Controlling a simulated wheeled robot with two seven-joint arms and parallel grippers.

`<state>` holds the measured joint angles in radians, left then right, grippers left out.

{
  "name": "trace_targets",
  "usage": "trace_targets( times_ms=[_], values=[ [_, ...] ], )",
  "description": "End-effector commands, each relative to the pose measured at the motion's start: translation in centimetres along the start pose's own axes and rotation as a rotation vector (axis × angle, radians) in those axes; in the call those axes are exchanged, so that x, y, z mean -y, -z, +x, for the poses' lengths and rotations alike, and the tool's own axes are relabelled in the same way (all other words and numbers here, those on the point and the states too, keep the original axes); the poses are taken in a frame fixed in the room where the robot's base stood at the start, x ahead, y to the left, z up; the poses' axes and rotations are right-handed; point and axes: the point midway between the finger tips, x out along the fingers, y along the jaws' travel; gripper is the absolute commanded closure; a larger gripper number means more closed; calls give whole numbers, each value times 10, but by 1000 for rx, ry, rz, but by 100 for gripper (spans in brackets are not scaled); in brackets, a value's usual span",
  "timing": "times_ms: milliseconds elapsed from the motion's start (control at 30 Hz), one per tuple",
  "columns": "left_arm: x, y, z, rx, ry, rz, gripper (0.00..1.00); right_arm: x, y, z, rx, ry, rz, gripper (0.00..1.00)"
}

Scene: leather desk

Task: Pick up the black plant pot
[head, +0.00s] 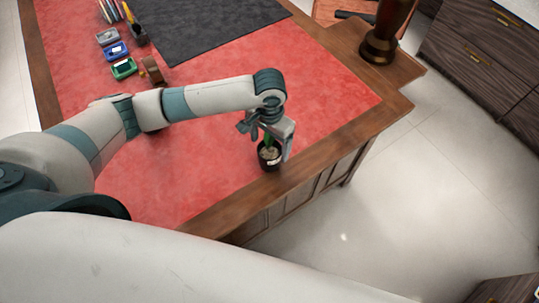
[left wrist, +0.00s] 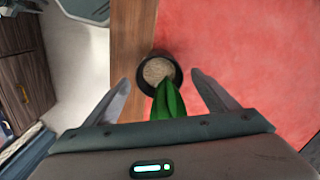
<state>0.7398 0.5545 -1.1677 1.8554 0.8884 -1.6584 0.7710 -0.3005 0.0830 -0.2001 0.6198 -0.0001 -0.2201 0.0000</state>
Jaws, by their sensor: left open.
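The black plant pot (head: 270,161) stands upright near the front right edge of the desk, with a green plant and pale soil in it. In the left wrist view the pot (left wrist: 159,70) shows its dark rim, with green leaves pointing toward the gripper. My left gripper (head: 269,138) is open and points down over the pot. In the left wrist view its two fingers (left wrist: 160,85) stand on either side of the plant, apart from the pot. In the head view the gripper partly hides the plant. My right gripper is not in view.
The red leather desk top (head: 200,180) has a wooden border and is clear around the pot. Small coloured boxes (head: 117,50) and a brown object (head: 152,69) lie at the back left, near a dark mat (head: 210,30). A dark wooden lamp base (head: 378,46) stands at the back right.

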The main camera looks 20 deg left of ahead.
Motion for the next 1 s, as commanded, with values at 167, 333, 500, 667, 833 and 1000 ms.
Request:
trace_targets(
  times_ms=[167,333,500,667,833,1000],
  values=[
    [-1,-1,20,2,1,-2,21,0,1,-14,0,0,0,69],
    [-1,-1,32,-1,1,-1,21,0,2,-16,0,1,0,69],
    [-1,-1,33,-2,1,0,21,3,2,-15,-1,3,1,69],
    [-1,-1,32,-2,1,0,21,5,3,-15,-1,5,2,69],
    [-1,-1,32,-2,1,0,33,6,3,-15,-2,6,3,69],
    [-1,-1,32,-2,1,0,73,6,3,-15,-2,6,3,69]
  ],
)
